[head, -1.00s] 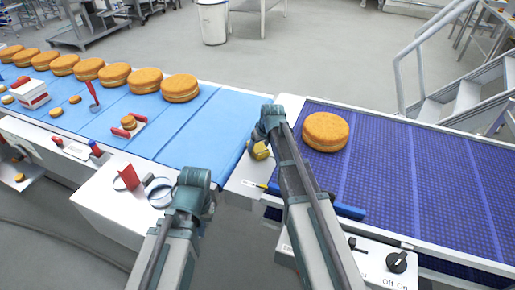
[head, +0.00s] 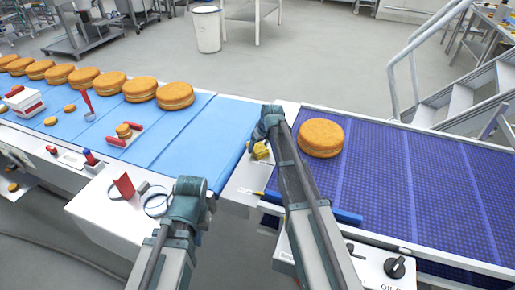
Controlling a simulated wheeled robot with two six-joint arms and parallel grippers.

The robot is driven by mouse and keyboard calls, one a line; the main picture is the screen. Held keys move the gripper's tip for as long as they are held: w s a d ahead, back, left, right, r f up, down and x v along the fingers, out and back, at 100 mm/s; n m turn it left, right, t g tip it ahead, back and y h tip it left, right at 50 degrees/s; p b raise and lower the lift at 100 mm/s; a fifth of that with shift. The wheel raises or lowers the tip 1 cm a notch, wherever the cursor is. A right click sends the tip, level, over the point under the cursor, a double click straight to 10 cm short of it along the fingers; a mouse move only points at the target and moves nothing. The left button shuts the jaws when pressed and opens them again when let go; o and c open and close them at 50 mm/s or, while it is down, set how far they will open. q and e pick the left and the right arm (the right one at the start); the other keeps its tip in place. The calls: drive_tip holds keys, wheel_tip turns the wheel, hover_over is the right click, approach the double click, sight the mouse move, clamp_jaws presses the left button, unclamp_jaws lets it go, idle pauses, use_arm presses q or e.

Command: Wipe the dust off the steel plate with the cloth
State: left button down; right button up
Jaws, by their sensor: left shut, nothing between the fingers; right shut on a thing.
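The steel plate (head: 243,183) is the pale strip between the blue belt on the left and the purple belt on the right. No dust can be made out on it at this size. A yellow cloth (head: 261,151) is at the tip of my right gripper (head: 261,143), which is shut on it over the far part of the plate. The wrist hides part of the cloth, and contact with the plate cannot be judged. My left gripper (head: 184,207) is shut and empty, in front of the blue belt's near edge; its fingertips are mostly hidden.
A round cake (head: 321,138) sits on the purple belt (head: 430,190), just right of my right gripper. Several cakes line the blue belt (head: 190,140). A blue-handled tool (head: 310,211) lies along the near edge. A red piece (head: 123,186) and rings stand left of my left gripper.

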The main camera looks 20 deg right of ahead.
drive_tip(key=shift+w+d, duration=0.7)
drive_tip(key=shift+w, duration=0.3)
drive_tip(key=shift+w+d, duration=0.45)
drive_tip(key=shift+w, duration=0.2)
drive_tip(key=shift+w+d, duration=0.45)
drive_tip(key=shift+w, duration=0.2)
drive_tip(key=shift+r, duration=0.1)
